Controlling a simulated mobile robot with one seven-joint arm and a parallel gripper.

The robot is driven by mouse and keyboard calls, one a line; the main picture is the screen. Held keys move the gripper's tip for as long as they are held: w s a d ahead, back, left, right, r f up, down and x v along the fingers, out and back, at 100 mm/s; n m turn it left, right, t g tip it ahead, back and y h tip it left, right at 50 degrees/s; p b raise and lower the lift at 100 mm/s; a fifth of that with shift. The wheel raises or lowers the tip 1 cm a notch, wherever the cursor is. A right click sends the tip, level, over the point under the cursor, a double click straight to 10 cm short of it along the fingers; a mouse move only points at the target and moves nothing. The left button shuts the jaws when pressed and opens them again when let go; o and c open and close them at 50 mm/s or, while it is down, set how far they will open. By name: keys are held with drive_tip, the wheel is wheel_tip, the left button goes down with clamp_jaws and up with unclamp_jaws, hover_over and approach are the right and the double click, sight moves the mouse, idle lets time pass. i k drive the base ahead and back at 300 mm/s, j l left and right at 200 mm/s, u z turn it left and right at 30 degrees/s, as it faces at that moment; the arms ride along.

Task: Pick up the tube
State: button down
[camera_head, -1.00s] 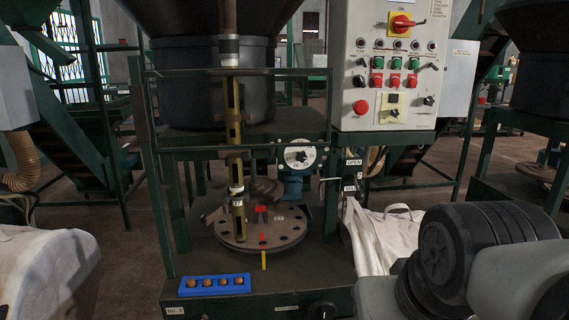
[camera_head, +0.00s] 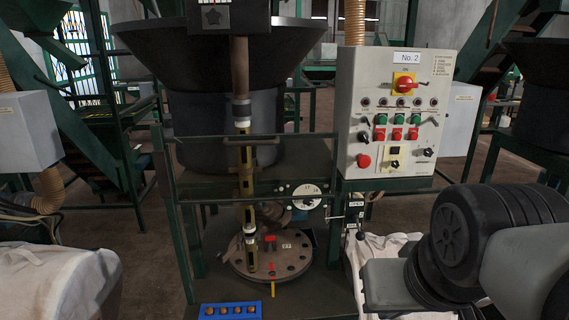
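A tall yellow-brown slotted tube-like column (camera_head: 246,180) stands upright in the middle of the machine, below a brown pipe. Its lower end is at a round metal plate with holes (camera_head: 298,262). Small red pieces (camera_head: 270,239) and a thin yellow piece (camera_head: 273,289) are on or by the plate. A blue tray (camera_head: 255,311) at the bottom edge holds several small round brown things. I cannot tell for certain which of these is the tube. My arm's dark joint and grey links show at the right. My gripper is not in view.
A green frame rail (camera_head: 290,136) crosses in front of the column. A grey control panel (camera_head: 375,95) with buttons stands right of it. A white bag (camera_head: 388,252) is below the panel, and another (camera_head: 60,285) lies at the lower left.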

sight(250, 245)
drive_tip(key=j+z, duration=0.25)
drive_tip(key=j, duration=0.75)
drive_tip(key=j+z, duration=0.25)
drive_tip(key=j, duration=0.75)
drive_tip(key=j+z, duration=0.25)
drive_tip(key=j, duration=0.75)
